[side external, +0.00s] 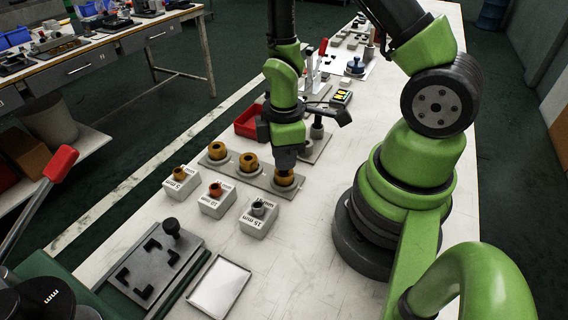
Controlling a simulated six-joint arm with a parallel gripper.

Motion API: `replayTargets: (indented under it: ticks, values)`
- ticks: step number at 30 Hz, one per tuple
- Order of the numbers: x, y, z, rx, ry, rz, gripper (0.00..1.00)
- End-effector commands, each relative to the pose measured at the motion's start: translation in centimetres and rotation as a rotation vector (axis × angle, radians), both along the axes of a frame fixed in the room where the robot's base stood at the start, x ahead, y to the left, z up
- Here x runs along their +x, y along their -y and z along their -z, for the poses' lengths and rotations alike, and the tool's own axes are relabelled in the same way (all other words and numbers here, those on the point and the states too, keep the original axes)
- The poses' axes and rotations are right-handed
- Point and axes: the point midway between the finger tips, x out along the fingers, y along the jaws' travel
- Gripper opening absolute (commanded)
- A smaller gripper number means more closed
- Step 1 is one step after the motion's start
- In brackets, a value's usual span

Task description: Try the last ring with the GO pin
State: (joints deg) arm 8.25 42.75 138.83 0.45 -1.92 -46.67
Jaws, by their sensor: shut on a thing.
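Three brass-coloured rings sit in a row on a grey plate (233,169): the left ring (217,151), the middle ring (249,162) and the last ring (284,181) at the right end. My gripper (285,168) points straight down over the last ring, its dark jaws at the ring's top. It is shut on a slim thing, apparently the GO pin, which the jaws hide. I cannot tell how far the pin reaches into the ring.
White blocks marked in mm, the left block (181,187), the middle block (217,205) and the right block (258,222), stand in front. A red bin (248,122) is behind. A grey fixture (153,262) and a pale tray (219,287) lie nearer. The bench right of the blocks is clear.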

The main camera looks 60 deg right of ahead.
Motion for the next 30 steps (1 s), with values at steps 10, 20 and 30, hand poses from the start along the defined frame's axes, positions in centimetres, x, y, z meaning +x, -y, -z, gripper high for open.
replayTargets:
  ticks: [10, 20, 30]
  values:
    - [0.0, 0.0, -1.5, 0.000, 0.001, 0.000, 0.00]
    - [0.0, 0.0, -2.9, 0.000, 0.001, 0.000, 0.00]
    - [0.0, 0.0, -4.3, 0.000, 0.001, 0.000, 0.00]
